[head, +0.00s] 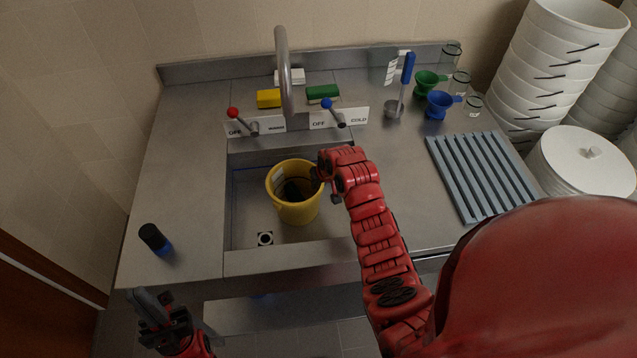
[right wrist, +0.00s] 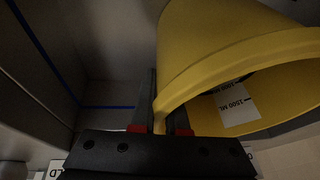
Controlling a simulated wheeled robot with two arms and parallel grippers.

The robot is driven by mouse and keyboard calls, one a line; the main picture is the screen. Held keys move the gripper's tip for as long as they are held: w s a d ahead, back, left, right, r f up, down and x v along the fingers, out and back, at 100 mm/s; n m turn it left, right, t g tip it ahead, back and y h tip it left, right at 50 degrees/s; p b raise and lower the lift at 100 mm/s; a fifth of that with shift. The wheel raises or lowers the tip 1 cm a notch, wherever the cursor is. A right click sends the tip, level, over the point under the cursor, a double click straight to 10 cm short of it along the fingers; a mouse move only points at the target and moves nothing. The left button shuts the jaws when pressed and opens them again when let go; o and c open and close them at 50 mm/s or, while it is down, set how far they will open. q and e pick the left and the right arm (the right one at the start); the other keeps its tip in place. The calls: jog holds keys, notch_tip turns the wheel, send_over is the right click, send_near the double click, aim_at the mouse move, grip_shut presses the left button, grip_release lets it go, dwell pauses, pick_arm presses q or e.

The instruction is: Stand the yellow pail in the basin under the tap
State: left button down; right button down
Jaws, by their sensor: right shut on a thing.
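The yellow pail (head: 297,208) is within the sink basin (head: 245,215), just in front of the grey tap (head: 283,70). I cannot tell whether its bottom touches the basin floor. My right gripper (head: 318,176) is shut on the right side of the pail's rim. The right wrist view shows the fingers (right wrist: 160,118) on either side of the yellow rim (right wrist: 235,55), with a white volume label inside the pail. My left gripper (head: 152,300) is in front of the counter at the lower left, empty, with its fingers apart.
Red (head: 233,112) and blue (head: 327,103) tap levers stand behind the basin, with a yellow sponge (head: 268,98) and green sponge (head: 322,92). A slatted grey rack (head: 480,175), funnels (head: 440,103) and white tub stacks (head: 560,60) are right.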

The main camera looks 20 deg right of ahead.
jog(key=c, duration=0.9)
grip_release()
